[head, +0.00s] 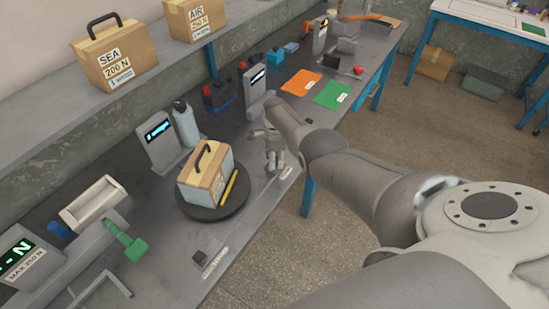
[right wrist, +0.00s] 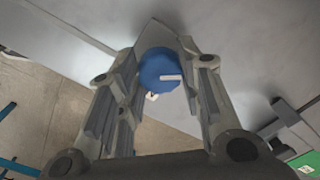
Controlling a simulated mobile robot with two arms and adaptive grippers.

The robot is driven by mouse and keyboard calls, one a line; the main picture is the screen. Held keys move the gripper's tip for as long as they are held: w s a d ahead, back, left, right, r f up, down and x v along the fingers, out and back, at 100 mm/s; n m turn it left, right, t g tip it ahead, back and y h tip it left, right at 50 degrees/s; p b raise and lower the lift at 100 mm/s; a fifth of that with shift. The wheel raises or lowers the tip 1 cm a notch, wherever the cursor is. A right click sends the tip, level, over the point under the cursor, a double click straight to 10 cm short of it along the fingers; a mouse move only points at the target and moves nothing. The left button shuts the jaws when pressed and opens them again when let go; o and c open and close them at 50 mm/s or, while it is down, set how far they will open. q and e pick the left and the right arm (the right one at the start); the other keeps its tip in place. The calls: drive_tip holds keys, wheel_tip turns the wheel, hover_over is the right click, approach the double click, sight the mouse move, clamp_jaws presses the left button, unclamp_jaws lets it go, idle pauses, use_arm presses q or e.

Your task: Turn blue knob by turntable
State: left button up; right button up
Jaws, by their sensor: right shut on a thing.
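The blue knob (right wrist: 158,68) shows in the right wrist view as a round blue cap with a white mark, between my right gripper's (right wrist: 165,85) two fingers. The right gripper is shut on it. In the head view my right gripper (head: 274,157) points down at the bench just right of the turntable (head: 213,213); the knob cannot be made out there. The dark round turntable carries a cardboard box (head: 205,175) with a dark handle and a yellow strip on its side. My left gripper is not in view.
A display stand (head: 158,142) and a grey bottle (head: 186,124) stand behind the turntable. A device with a green handle (head: 132,246) is at the left front. Orange (head: 301,83) and green (head: 333,95) mats lie farther along the bench (head: 240,235). Boxes stand on the shelf above.

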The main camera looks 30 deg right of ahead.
drive_tip(key=shift+w+r+m, duration=0.1)
drive_tip(key=shift+m, duration=0.4)
drive_tip(key=shift+d, duration=0.1)
drive_tip(key=o, duration=1)
drive_tip(key=shift+c, duration=0.2)
drive_tip(key=shift+o, duration=0.4)
wheel_tip(320, 180, up, 12)
